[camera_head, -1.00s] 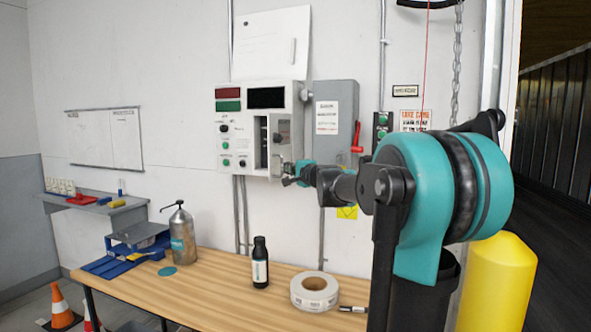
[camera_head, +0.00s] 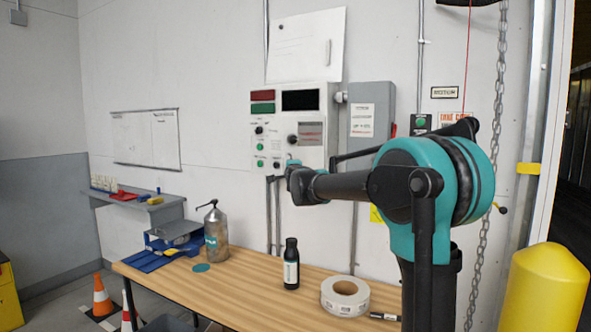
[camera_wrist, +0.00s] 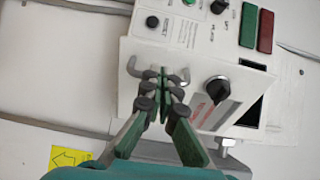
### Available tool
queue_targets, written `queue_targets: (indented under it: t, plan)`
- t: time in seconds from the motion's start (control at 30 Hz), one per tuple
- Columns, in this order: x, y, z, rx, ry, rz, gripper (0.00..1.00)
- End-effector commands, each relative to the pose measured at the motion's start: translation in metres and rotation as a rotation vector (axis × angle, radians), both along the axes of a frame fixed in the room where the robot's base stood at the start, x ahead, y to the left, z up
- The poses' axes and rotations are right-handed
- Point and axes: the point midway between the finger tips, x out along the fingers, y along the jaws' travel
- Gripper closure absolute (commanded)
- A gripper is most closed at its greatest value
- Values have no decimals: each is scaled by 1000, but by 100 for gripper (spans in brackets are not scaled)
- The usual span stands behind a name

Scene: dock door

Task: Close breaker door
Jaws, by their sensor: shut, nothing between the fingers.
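The breaker door (camera_head: 310,150) is on the lower right of a white control panel (camera_head: 276,118). It bears a black knob (camera_wrist: 217,88) and a grey and red label (camera_head: 310,133). It looks closed or nearly closed, with no dark recess showing; I cannot tell if it is fully flush. My gripper (camera_head: 292,166) is at the door's lower part. In the wrist view my gripper (camera_wrist: 161,73) has its fingertips together, in front of a grey curved handle (camera_wrist: 184,77) on the door. Contact is unclear.
A grey box (camera_head: 371,110) is right of the panel. Below, a wooden table (camera_head: 250,292) holds a dark bottle (camera_head: 291,265), a tape roll (camera_head: 345,297) and a metal pump can (camera_head: 216,235). A yellow bollard (camera_head: 545,285) and a hanging chain (camera_head: 497,130) are at the right.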

Motion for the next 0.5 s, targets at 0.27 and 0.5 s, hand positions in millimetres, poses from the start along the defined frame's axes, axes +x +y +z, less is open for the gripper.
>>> queue_targets:
  t: [0.27,0.5]
  plan:
    - [32,19,0,-1,1,-7,100]
    - [71,35,0,-2,1,-186,100]
